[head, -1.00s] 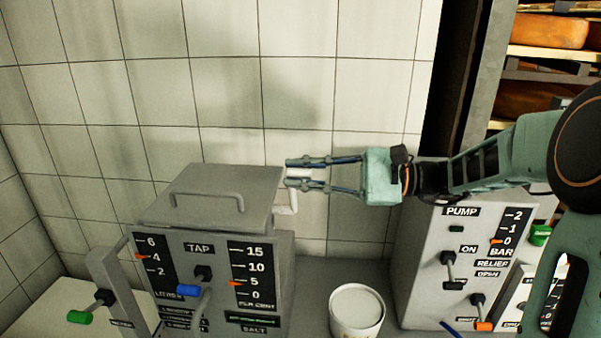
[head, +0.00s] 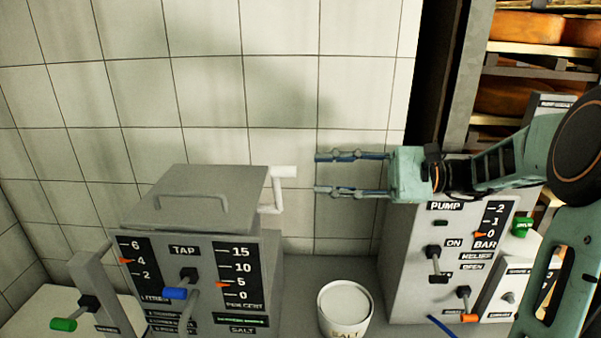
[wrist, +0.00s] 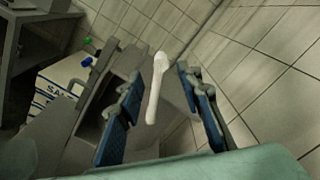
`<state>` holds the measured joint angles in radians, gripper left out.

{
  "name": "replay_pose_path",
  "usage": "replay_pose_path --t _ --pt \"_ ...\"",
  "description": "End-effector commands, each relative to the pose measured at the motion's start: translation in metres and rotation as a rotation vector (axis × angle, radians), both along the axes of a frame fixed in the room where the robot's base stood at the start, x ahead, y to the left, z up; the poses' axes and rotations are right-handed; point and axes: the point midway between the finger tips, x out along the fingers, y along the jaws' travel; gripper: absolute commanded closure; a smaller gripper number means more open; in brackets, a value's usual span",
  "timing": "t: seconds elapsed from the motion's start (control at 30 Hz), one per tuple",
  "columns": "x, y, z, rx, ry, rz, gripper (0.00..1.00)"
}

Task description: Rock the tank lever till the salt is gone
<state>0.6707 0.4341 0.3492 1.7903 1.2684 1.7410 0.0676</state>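The grey tank (head: 205,200) stands left of centre in the head view, its lid closed. The white lever (head: 283,172) sticks out at its right side; it also shows in the wrist view (wrist: 157,88) between my fingers' lines. My gripper (head: 318,174) is open and empty, to the right of the lever and apart from it, its two fingers pointing left. The tank's PER CENT gauge (head: 239,275) has its orange pointer near 5. The LITRES gauge (head: 133,267) has its pointer near 4. A white tub marked SALT (head: 345,312) stands right of the tank.
A grey pump panel (head: 420,265) with levers and a BAR gauge stands to the right, under my arm. A tiled wall (head: 220,80) rises behind. Shelves of cheese wheels (head: 525,28) are at the back right. A green-tipped lever (head: 65,324) is at the front left.

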Motion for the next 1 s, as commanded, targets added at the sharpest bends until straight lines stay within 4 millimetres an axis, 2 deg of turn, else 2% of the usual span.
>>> replay_pose_path --t 0.1,0.3,1.0 --pt "0.0 -0.021 0.0 0.0 0.0 -0.001 0.67" --pt "-0.001 -0.038 0.0 -0.001 0.0 0.001 0.67" --pt "-0.002 -0.04 0.0 -0.001 0.0 0.001 0.67"
